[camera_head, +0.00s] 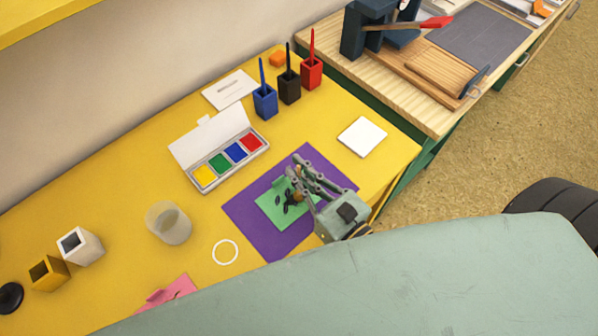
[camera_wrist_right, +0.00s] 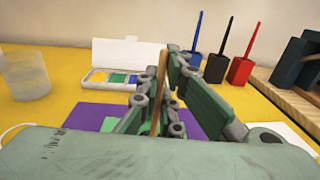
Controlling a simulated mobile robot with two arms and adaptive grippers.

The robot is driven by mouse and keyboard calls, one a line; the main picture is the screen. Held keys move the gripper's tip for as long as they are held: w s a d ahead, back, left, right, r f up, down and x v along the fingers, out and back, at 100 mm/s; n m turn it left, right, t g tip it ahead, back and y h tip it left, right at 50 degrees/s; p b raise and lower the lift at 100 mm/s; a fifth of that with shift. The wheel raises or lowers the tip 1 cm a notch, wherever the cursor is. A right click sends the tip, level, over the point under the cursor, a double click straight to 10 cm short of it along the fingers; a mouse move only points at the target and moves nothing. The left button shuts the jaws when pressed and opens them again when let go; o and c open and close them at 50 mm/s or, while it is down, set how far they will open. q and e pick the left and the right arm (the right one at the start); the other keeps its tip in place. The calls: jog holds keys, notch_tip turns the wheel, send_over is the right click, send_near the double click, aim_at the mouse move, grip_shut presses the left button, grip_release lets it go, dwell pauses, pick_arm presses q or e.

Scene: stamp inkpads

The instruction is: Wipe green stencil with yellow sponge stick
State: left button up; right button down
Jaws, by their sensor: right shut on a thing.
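The green stencil (camera_head: 269,208), with dark leaf-like shapes in it, lies on a purple sheet (camera_head: 246,218) in the head view. A green corner (camera_wrist_right: 138,124) of it shows in the wrist view. My right gripper (camera_head: 297,191) is over the stencil's right part and hides some of it. In the wrist view its fingers (camera_wrist_right: 159,95) are shut on a thin wooden stick (camera_wrist_right: 161,76), held nearly upright. The stick appears to be the sponge stick; its sponge end is hidden, so contact with the stencil cannot be told. My left gripper is not in view.
An open paint box (camera_head: 242,170) lies behind the sheet, with blue (camera_head: 265,103), black (camera_head: 289,89) and red (camera_head: 311,74) holders beyond. A cloudy cup (camera_head: 168,224) and white ring (camera_head: 225,252) stand left. Yellow (camera_head: 48,274) and white (camera_head: 80,247) holders are farther left.

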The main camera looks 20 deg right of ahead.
jog(key=shift+a, duration=0.15)
jog(key=shift+s+a, duration=0.2)
jog(key=shift+a, duration=0.3)
jog(key=shift+a, duration=0.1)
jog(key=shift+d+f, duration=0.1)
jog(key=shift+d, duration=0.15)
dwell(0.3)
jog(key=shift+d, duration=0.15)
jog(key=shift+w+d, duration=0.2)
jog(key=shift+d, duration=0.15)
jog(key=shift+r, duration=0.55)
dwell(1.3)
